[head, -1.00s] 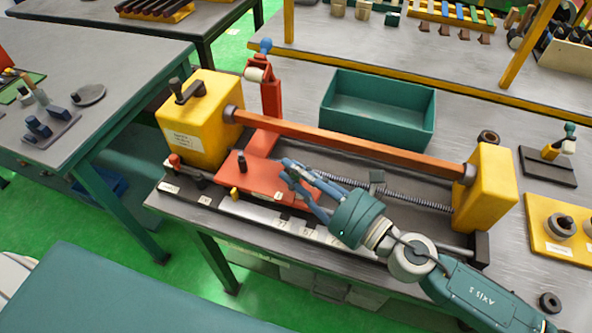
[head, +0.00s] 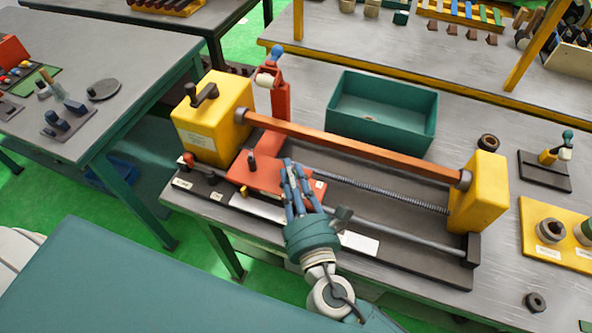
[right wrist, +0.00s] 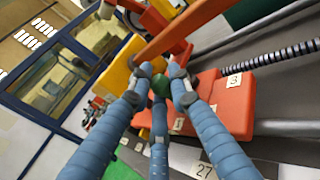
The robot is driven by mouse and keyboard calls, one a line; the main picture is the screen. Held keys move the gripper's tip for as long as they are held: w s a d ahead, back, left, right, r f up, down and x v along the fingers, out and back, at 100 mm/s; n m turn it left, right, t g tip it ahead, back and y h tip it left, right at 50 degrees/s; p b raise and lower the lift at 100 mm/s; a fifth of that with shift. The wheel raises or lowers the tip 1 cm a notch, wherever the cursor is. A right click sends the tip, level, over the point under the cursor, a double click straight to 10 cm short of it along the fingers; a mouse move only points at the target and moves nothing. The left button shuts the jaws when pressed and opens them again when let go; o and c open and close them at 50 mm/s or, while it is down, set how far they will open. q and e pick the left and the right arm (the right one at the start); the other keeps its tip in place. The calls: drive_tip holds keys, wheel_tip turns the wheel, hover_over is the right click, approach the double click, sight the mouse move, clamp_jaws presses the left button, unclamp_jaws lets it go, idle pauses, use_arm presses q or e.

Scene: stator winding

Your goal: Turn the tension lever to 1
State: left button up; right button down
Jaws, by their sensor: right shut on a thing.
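The red carriage (head: 262,178) sits on the dark bed of the winding machine, in front of the orange square bar. It also shows in the right wrist view (right wrist: 236,108), with small white number plates on it; one reads 3 (right wrist: 234,81) and a nearer one seems to read 1 (right wrist: 178,124). My right gripper (head: 289,168) is over the right part of the carriage. In the right wrist view its three blue fingers close around a green ball knob (right wrist: 160,86), seemingly the tension lever's. The lever's shaft is hidden by the fingers. My left gripper is out of view.
The orange bar (head: 350,145) runs between two yellow end blocks (head: 480,192) just behind my fingers. A threaded rod (head: 385,190) lies right of the carriage. A green bin (head: 382,112) stands behind. A red post (head: 275,90) with a roller rises at the back left.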

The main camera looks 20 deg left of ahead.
drive_tip(key=shift+a+r+m+t+h, duration=0.2)
drive_tip(key=shift+m+t+h, duration=0.2)
drive_tip(key=shift+h, duration=0.25)
drive_tip(key=shift+a+r+m+t+h, duration=0.15)
drive_tip(key=shift+m+t+h, duration=0.15)
drive_tip(key=shift+m+h, duration=0.3)
drive_tip(key=c, duration=1.6)
unclamp_jaws()
drive_tip(key=shift+f, duration=0.1)
drive_tip(key=shift+c, duration=0.2)
drive_tip(key=shift+f, duration=0.1)
drive_tip(key=shift+s+d, duration=0.1)
drive_tip(key=shift+s, duration=0.1)
drive_tip(key=v, duration=1.1)
drive_tip(key=shift+s, duration=0.25)
